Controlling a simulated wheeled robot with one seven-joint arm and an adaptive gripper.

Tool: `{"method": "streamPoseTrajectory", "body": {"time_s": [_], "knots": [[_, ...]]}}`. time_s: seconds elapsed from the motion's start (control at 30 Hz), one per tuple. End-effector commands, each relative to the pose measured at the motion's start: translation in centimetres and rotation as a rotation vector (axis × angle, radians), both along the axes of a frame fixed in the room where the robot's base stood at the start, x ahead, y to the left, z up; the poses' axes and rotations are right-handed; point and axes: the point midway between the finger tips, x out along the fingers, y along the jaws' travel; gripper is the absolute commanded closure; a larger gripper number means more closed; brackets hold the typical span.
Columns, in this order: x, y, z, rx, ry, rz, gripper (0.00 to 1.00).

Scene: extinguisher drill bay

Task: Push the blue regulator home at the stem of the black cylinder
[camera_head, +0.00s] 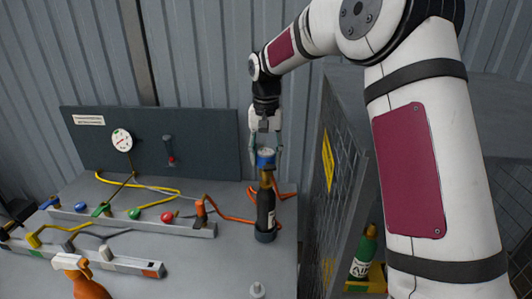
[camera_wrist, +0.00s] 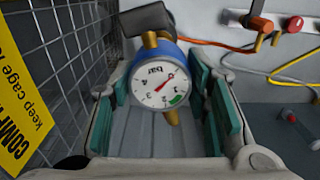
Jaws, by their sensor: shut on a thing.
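The blue regulator (camera_head: 266,159) is at the top of the black cylinder (camera_head: 265,212), which stands upright at the right end of the bench. My gripper (camera_head: 266,150) comes from above with its fingers around the regulator and is shut on it. In the wrist view the regulator (camera_wrist: 148,20), with a white bar gauge on its face, sits between the teal finger pads, and a brass piece shows below the gauge. The cylinder's tan shoulder shows below the regulator. The stem is hidden, so I cannot tell how far the regulator is seated.
A mesh cage (camera_head: 337,180) with a yellow sign stands close on the right. An orange hose (camera_head: 236,218) runs beside the cylinder. A manifold rail (camera_head: 185,226) with coloured knobs and a grey back panel (camera_head: 205,145) are to the left. A green cylinder (camera_head: 364,252) stands inside the cage.

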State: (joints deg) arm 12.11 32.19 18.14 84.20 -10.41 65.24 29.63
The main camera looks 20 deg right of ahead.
Motion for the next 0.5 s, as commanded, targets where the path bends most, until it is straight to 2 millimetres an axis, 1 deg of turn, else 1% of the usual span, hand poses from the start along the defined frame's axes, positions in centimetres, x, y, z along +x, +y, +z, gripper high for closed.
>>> {"method": "streamPoseTrajectory", "body": {"time_s": [0.5], "knots": [[0.0,0.0,-1.3,0.000,-0.001,0.000,0.90]]}}
